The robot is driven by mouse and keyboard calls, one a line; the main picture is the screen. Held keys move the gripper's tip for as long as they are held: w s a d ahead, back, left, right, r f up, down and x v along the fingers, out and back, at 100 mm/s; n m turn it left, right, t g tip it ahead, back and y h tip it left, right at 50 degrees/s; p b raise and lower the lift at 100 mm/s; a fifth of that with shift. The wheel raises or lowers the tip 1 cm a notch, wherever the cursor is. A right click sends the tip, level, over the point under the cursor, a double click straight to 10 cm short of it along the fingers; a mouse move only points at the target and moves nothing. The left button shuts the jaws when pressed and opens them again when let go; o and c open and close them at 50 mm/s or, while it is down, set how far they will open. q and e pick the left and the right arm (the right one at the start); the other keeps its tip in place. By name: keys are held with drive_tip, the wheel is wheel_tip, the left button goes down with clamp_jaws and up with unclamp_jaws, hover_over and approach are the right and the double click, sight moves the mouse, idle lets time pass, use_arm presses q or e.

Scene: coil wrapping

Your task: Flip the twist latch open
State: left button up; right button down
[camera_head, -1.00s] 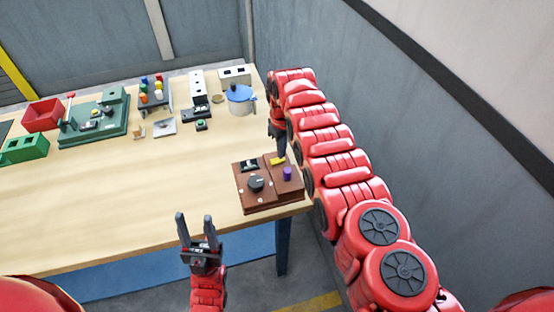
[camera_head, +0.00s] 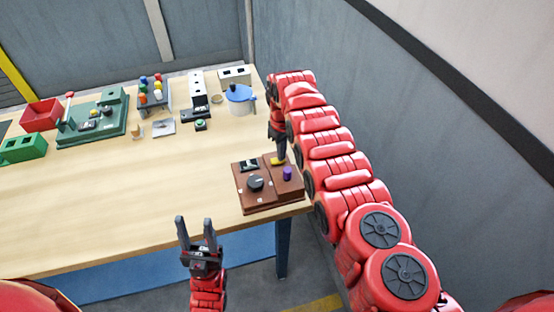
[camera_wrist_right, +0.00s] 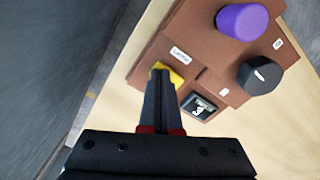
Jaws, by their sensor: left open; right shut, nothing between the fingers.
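A brown panel box (camera_head: 258,199) sits at the right front corner of the table. The small yellow piece on it, which looks like the twist latch (camera_head: 276,161), is near its far edge; it also shows in the right wrist view (camera_wrist_right: 172,76), partly hidden by my fingers. My right gripper (camera_head: 281,158) is shut and empty, pointing down with its fingertips (camera_wrist_right: 160,72) at the yellow piece. They seem to touch it, but contact is hard to tell. My left gripper (camera_head: 195,222) is open and empty, in front of the table edge, away from the box.
The box also carries a purple knob (camera_wrist_right: 242,21), a black knob (camera_wrist_right: 259,75) and a black switch (camera_wrist_right: 199,106), all close to my right fingers. A blue-lidded pot (camera_head: 240,94) and other fixtures stand at the back. The table's middle is clear.

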drive_tip(key=shift+s+f, duration=0.1)
drive_tip(key=shift+r+p, duration=0.75)
drive_tip(key=shift+p, duration=0.15)
wheel_tip(320, 180, up, 2)
drive_tip(key=shift+r+p, duration=0.2)
drive_tip(key=shift+p, duration=0.85)
wheel_tip(320, 180, up, 3)
drive_tip(key=shift+r+p, duration=0.1)
drive_tip(key=shift+p, duration=1.15)
